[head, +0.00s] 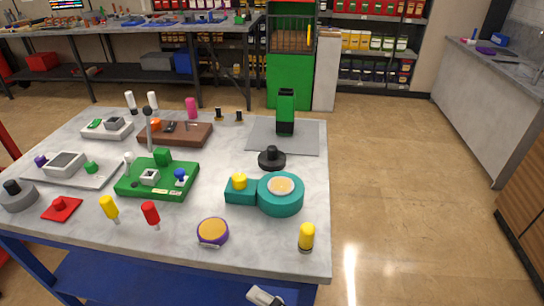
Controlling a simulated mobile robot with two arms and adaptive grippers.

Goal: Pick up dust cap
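A teal vacuum pump (281,204) stands on the front right part of the table. It has a round body with a pale disc on top and a smaller block at its left. A yellow cap (239,181), which looks like the dust cap, sits upright on that block. Nothing touches it. A small white and dark part, apparently my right gripper (264,297), shows at the bottom edge, below and in front of the table edge. It is mostly cut off, so its opening cannot be told. My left gripper is not in view.
A black knobbed disc (271,159) stands just behind the pump. A purple and yellow round part (212,232) and a yellow-topped cylinder (306,237) stand in front. A green board (157,190) with fittings lies left. The marble table (262,245) is bare between them.

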